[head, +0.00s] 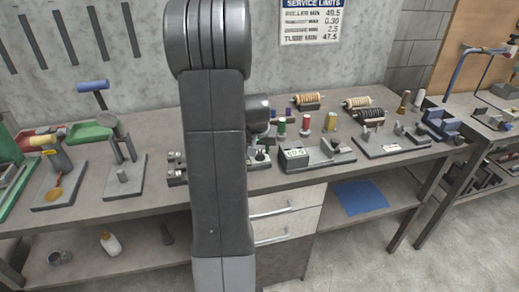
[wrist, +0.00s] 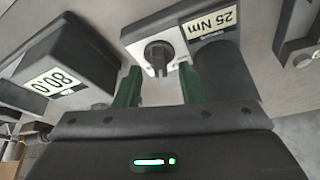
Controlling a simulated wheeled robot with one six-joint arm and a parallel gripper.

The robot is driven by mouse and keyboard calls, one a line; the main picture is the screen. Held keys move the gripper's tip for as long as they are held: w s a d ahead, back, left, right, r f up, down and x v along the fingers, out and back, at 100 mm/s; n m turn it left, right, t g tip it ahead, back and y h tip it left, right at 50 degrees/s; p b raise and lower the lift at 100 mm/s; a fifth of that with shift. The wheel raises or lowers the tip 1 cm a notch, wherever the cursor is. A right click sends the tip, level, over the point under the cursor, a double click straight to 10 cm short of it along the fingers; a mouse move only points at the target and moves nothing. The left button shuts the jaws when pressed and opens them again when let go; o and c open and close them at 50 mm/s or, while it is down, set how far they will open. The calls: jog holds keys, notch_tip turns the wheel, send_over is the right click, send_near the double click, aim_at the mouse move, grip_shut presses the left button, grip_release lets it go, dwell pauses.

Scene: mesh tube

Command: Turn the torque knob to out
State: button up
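The torque knob (wrist: 158,55) is a dark round knob with a raised bar across it, set on a pale plate in the wrist view. A label reading 25 Nm (wrist: 210,22) is on the same unit, beside the plate. My gripper (wrist: 159,78) shows two green fingers, apart and empty, one toward each side of the knob and just short of it in the picture. Whether they touch it cannot be told. In the head view my arm blocks the middle of the bench, and my gripper is hidden.
A dark box with a digit display (wrist: 55,82) stands left of the knob in the wrist view, and a dark cylinder (wrist: 222,72) stands right of it. In the head view the grey workbench (head: 150,190) carries several fixtures and spools. Drawers (head: 285,205) are under it.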

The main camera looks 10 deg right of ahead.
jog(key=shift+w+d+f, duration=0.1)
jog(key=shift+w+f, duration=0.1)
jog(key=shift+f, duration=0.35)
grip_shut()
